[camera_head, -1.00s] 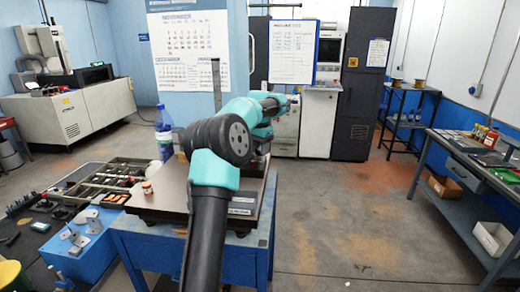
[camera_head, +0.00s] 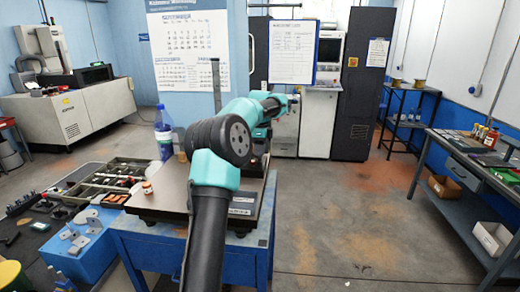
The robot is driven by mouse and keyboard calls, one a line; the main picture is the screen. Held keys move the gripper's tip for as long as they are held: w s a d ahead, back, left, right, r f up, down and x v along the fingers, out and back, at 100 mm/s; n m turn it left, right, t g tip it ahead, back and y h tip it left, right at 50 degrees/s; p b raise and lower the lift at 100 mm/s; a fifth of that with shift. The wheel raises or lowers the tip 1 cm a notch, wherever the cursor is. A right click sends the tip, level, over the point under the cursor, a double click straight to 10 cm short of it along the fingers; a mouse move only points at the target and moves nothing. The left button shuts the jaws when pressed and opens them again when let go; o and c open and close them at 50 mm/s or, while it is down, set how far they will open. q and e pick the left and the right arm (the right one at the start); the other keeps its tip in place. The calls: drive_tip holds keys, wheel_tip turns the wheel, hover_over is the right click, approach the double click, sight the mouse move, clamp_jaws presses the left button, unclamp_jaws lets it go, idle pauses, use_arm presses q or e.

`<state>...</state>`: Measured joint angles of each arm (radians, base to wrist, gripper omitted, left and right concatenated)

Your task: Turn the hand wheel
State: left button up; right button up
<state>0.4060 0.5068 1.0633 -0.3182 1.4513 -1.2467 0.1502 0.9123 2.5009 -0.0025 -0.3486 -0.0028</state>
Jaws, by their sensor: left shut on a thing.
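My left arm rises from the bottom middle of the head view and bends over a dark machine bed (camera_head: 160,198) on a blue stand. Its wrist reaches past the elbow to the far side of the bed. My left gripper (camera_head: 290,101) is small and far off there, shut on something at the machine. The arm and wrist cover the jaws and most of what they hold. I cannot make out the hand wheel's rim or how far it is turned. My right gripper is not in view.
A tray of tools (camera_head: 62,188) and a blue box (camera_head: 85,251) lie further left. A workbench (camera_head: 457,160) stands at the right. The floor (camera_head: 345,205) between is open.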

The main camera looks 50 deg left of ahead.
use_arm(q)
drive_tip(key=m, duration=0.7)
idle(0.4)
drive_tip(key=o, duration=0.9)
drive_tip(key=shift+r, duration=0.15)
